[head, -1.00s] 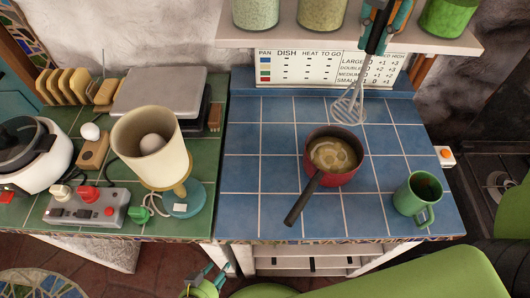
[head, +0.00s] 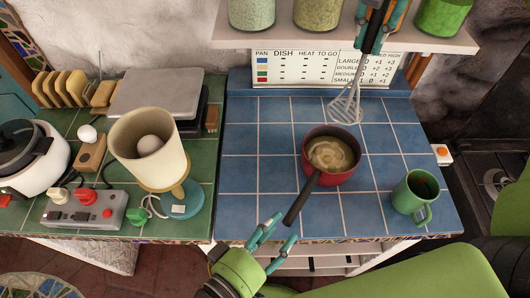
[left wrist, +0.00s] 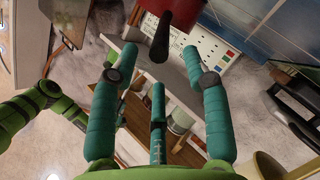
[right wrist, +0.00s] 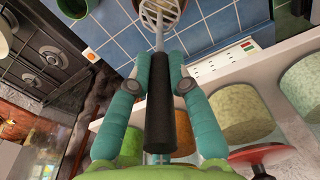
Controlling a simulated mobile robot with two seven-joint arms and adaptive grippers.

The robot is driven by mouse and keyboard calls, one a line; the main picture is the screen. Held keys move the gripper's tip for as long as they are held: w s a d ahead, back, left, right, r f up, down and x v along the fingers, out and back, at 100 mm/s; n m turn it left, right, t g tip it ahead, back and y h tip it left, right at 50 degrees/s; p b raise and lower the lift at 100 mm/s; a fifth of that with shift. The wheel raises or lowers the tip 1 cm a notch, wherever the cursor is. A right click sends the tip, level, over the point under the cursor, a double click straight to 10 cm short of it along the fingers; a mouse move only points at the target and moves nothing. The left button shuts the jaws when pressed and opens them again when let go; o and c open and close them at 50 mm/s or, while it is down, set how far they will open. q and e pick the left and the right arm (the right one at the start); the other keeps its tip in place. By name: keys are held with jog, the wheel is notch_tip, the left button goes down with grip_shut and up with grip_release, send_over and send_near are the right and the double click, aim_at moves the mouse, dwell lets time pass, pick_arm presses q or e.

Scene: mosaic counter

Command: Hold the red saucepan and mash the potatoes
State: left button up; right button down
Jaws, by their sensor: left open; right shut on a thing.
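The red saucepan (head: 331,168) stands on the blue tiled counter with pale potato (head: 328,154) inside. Its dark handle (head: 301,198) points toward the front edge. My left gripper (head: 266,235) is open and empty at the counter's front edge, just short of the handle's end. In the left wrist view the handle (left wrist: 160,42) shows beyond the open fingers (left wrist: 150,60). My right gripper (head: 377,30) is shut on the black handle of the masher, whose wire head (head: 345,108) hangs above the back of the counter, behind the pan. The masher's handle (right wrist: 160,100) lies between the fingers in the right wrist view.
A green mug (head: 412,193) stands right of the pan. A shelf (head: 280,41) with jars hangs over the back.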

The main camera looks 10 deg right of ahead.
aim_at(299, 207)
pick_arm(q)
jog(key=x, duration=0.8)
jog(key=shift+w+d+f, duration=0.1)
jog(key=shift+w+d, duration=0.1)
jog(key=shift+d, duration=0.15)
grip_shut()
jog(key=shift+s+f, duration=0.1)
